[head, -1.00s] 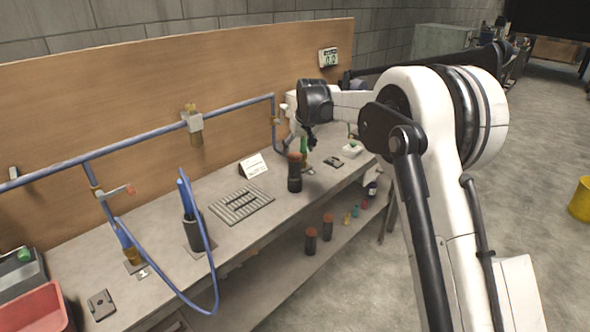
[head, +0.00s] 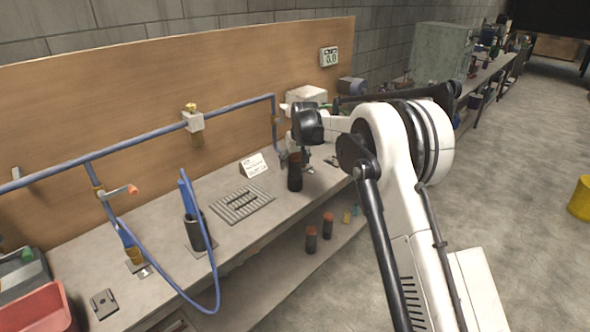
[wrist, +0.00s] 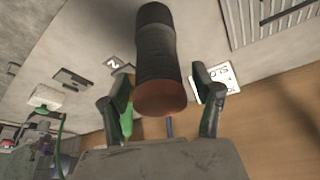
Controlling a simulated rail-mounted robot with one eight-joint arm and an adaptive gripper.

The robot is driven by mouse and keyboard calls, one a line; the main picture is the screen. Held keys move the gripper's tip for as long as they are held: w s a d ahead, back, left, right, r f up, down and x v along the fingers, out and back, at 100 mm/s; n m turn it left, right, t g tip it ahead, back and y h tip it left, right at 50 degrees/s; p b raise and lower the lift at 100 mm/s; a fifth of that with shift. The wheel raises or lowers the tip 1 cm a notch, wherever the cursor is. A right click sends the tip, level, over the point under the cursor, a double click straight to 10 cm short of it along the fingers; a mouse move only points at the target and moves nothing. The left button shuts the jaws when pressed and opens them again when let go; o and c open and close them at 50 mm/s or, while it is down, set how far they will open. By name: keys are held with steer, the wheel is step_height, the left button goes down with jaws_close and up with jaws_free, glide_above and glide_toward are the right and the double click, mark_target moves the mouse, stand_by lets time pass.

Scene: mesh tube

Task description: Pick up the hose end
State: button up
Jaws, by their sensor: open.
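A blue hose loops from the pipe over the bench's front edge and up to a black holder (head: 196,233). Its upper blue end (head: 186,190) stands upright in or behind this holder; the exact joint is hard to see. My gripper (head: 306,166) is far to the right of it, low over the bench beside a black cylinder (head: 295,174). In the wrist view my gripper (wrist: 163,108) is open, and the black cylinder (wrist: 157,50) with its red-brown end shows between the fingers. Whether they touch it is unclear. The hose end is not identifiable in the wrist view.
A slotted grey plate (head: 241,205) and a white card (head: 254,165) lie between holder and gripper. A blue pipe (head: 150,137) with valves runs along the wooden back panel. A red bin (head: 40,310) is at the left. More cylinders (head: 311,240) stand on the lower shelf.

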steer(key=c, duration=1.4)
steer(key=shift+o, duration=0.2)
steer(key=shift+r, duration=0.1)
